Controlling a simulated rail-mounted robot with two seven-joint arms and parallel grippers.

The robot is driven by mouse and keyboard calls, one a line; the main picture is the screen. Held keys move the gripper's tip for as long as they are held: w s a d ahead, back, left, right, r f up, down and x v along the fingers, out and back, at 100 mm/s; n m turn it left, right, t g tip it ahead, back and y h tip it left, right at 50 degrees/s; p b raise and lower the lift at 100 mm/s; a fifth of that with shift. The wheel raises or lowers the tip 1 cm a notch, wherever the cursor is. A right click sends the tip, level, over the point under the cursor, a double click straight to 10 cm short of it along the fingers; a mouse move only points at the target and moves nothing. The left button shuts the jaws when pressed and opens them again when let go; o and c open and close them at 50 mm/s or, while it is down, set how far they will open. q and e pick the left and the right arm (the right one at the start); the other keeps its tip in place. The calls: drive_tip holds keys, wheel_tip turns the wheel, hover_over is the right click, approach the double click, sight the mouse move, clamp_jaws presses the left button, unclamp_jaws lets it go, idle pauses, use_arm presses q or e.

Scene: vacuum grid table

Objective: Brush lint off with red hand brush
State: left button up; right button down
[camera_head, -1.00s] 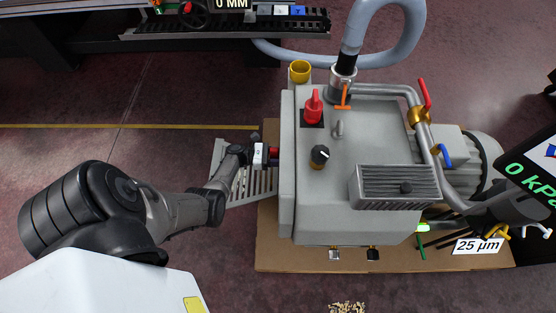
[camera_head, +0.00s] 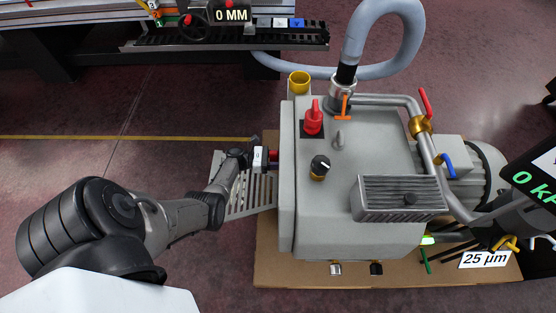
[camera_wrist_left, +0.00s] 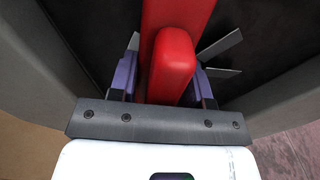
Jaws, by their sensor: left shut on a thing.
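My left gripper (camera_wrist_left: 166,85) is shut on a red rounded handle (camera_wrist_left: 172,65), which looks like the red hand brush. Its purple fingers stand on both sides of the red piece. A longer red bar runs behind it to the top of the left wrist view. The bristles are hidden and I see no lint clearly. In the head view my left gripper (camera_head: 267,157) is at the left side of the grey pump housing (camera_head: 350,220), with a bit of red showing between them. I cannot tell whether the brush touches the dark surface (camera_wrist_left: 108,30) behind it. My right gripper is not in view.
A grey slatted panel (camera_head: 262,192) lies beside the pump, below my left wrist. The pump stands on a brown board (camera_head: 300,275). A yellow cup (camera_head: 299,80), red knob (camera_head: 313,122) and pipes top it. A rail bench (camera_head: 230,40) is behind; floor at left is clear.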

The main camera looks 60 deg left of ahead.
use_arm(q)
drive_tip(key=shift+s+a, duration=0.3)
drive_tip(key=shift+s, duration=0.15)
drive_tip(key=v, duration=0.4)
drive_tip(key=shift+s+a, duration=0.15)
drive_tip(key=shift+s, duration=0.15)
drive_tip(key=v, duration=0.3)
drive_tip(key=shift+p, duration=0.3)
drive_tip(key=shift+w, duration=0.1)
idle(0.5)
